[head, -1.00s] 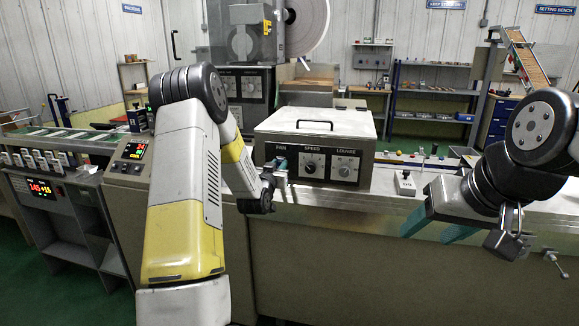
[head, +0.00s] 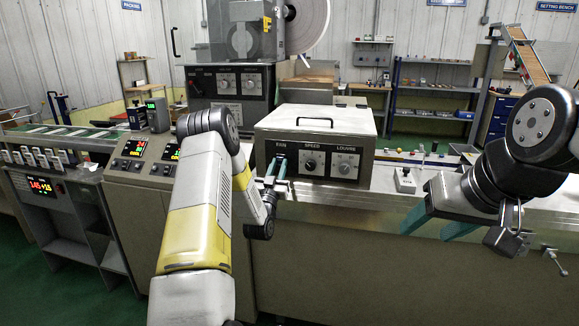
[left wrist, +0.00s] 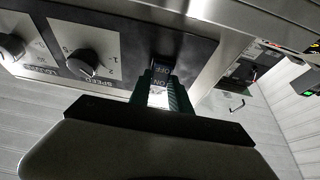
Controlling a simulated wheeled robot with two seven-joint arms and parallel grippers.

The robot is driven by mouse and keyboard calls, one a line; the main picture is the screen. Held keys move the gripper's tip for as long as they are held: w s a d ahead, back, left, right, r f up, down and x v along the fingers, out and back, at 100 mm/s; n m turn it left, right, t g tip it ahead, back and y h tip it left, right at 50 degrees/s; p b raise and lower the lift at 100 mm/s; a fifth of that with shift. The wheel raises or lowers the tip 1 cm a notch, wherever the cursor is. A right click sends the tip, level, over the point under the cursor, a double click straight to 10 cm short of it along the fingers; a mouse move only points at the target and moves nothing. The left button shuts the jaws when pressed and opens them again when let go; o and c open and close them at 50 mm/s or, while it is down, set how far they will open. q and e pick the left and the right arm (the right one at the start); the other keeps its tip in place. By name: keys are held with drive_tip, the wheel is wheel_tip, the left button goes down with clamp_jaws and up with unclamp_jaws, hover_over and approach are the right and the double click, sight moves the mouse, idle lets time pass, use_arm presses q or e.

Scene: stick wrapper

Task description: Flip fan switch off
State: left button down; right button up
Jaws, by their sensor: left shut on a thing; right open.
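The fan switch (left wrist: 161,62) is a small dark rocker marked OFF and ON, on the black front panel (head: 327,167) of a white-lidded box (head: 315,122). My left gripper (head: 274,168) is at the panel's left end, under the FAN label, with its teal fingers pointing at the panel. In the left wrist view its fingers (left wrist: 165,88) are shut on the switch, with the ON mark between them and the OFF mark just beyond. Which way the rocker is tipped cannot be told. My right gripper (head: 440,218) is open and empty over the bench's right side.
The speed knob (head: 309,164) and louvre knob (head: 344,169) sit right of the switch. A small white switch block (head: 405,181) stands on the bench right of the box. Bench top between box and right gripper is mostly clear.

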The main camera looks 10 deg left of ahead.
use_arm(q)
drive_tip(key=c, duration=1.2)
unclamp_jaws()
drive_tip(key=v, duration=0.8)
